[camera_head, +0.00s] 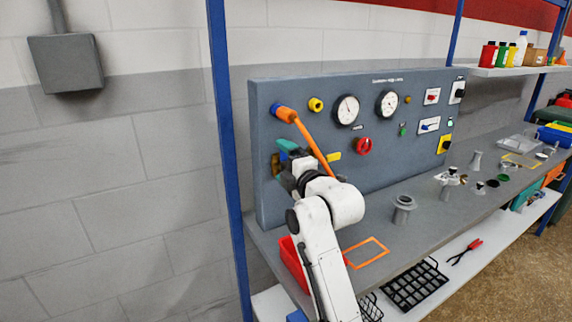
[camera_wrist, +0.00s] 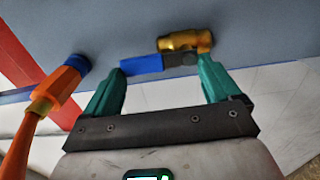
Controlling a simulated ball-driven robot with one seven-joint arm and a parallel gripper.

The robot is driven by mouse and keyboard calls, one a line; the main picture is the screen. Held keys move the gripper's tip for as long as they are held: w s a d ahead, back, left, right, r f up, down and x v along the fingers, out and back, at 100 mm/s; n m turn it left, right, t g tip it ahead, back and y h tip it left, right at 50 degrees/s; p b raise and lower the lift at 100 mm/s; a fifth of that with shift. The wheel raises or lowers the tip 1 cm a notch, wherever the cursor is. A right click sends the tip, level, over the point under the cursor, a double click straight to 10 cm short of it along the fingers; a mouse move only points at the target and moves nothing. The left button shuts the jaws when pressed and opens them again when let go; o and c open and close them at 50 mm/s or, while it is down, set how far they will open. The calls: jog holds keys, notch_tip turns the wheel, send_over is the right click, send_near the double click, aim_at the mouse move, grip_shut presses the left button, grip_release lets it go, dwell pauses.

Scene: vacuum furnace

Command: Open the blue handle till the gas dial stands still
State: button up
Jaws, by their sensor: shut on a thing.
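The blue handle (camera_wrist: 142,64) sits on a brass valve (camera_wrist: 185,40) on the grey panel. In the wrist view it lies crosswise, with its free end at the left finger and the valve end near the right finger. My gripper (camera_wrist: 163,67) has teal fingers and is shut on the handle, spanning it lengthwise. In the head view my gripper (camera_head: 288,156) is at the panel's left side and mostly hides the handle. Two round white dials, a left one (camera_head: 347,110) and a right one (camera_head: 387,103), are on the panel. Their needles are too small to read.
An orange hose (camera_head: 312,145) hangs from a blue-collared fitting beside my gripper. A red knob (camera_head: 364,146) and a yellow knob (camera_head: 315,104) are on the panel. The bench (camera_head: 420,213) holds several metal fittings. A red bin (camera_head: 293,262) is beside my arm.

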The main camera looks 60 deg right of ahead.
jog(key=shift+f, duration=0.1)
dwell(0.3)
jog(key=o, duration=1.2)
jog(key=shift+a, duration=0.1)
jog(key=b+v, duration=0.1)
jog(key=v, duration=0.9)
jog(key=shift+s+a, duration=0.15)
jog(key=shift+s, duration=0.15)
